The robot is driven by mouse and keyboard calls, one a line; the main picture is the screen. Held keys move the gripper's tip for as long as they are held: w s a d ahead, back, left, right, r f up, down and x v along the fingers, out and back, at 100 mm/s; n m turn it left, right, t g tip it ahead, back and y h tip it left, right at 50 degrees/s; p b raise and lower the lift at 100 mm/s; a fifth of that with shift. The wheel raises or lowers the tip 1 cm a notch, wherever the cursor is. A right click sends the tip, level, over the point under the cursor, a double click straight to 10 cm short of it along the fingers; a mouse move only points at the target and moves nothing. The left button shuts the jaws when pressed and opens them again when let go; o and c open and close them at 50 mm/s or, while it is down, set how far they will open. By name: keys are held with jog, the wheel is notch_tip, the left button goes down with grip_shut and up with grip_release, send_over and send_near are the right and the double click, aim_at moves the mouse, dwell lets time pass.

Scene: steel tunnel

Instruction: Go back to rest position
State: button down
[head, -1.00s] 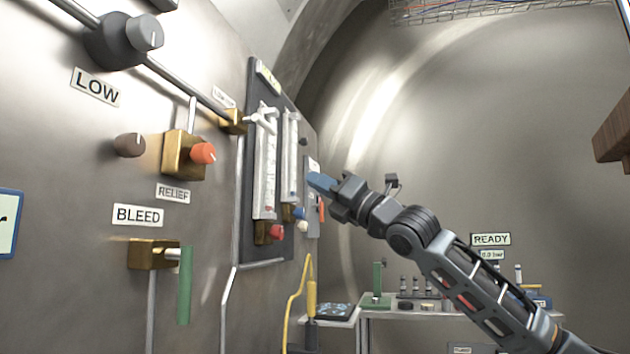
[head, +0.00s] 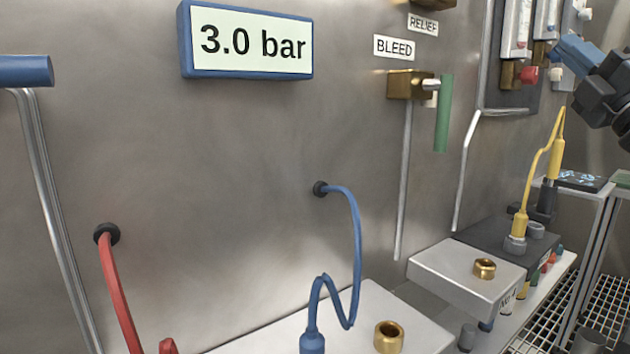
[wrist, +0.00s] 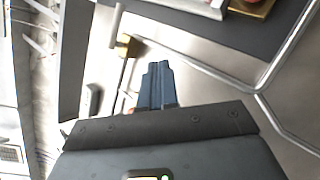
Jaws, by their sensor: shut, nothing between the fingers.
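My gripper (head: 577,55) shows at the right edge of the head view, with blue fingers pointing up and left towards the flowmeter panel. In the wrist view its blue fingers (wrist: 157,86) lie side by side, closed with nothing between them. The gripper is in the air in front of the wall, apart from the valves. Most of the arm is outside the head view.
The wall holds a 3.0 bar display (head: 248,40), the BLEED valve (head: 408,85) with its green handle (head: 444,115), and the flowmeter panel (head: 495,90). Red (head: 118,290) and blue (head: 357,240) hoses hang at the front. A yellow cable (head: 537,175) rises near the gripper.

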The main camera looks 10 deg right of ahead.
jog(key=s+a+f+m+g+h, duration=0.1)
jog(key=a+f+m+h, duration=0.1)
jog(key=a+f+m, duration=0.5)
jog(key=s+a+f+m+g+h, duration=0.1)
jog(key=s+a+f+m+h, duration=0.3)
jog(key=f, duration=0.6)
jog(key=w+a+f+m+g+h, duration=0.1)
jog(key=a+f+m, duration=0.2)
jog(key=f+m, duration=0.45)
jog(key=s+a+f+m+g+y, duration=0.1)
jog(key=s+a+f+m+g, duration=0.1)
jog(key=s+a+f, duration=0.45)
jog(key=s+a+f+m+g+y, duration=0.15)
jog(key=s+a+f, duration=0.25)
jog(key=s+f, duration=0.45)
jog(key=s+a+f+g+y, duration=0.15)
jog(key=s+f, duration=0.25)
jog(key=s, duration=0.6)
jog(key=s+a+f+g+y, duration=0.1)
jog(key=s+f+g+y, duration=0.2)
jog(key=s, duration=0.7)
notch_tip(320, 180, up, 21)
jog(key=p, duration=2)
jog(key=shift+f+p, duration=0.15)
jog(key=shift+p, duration=0.2)
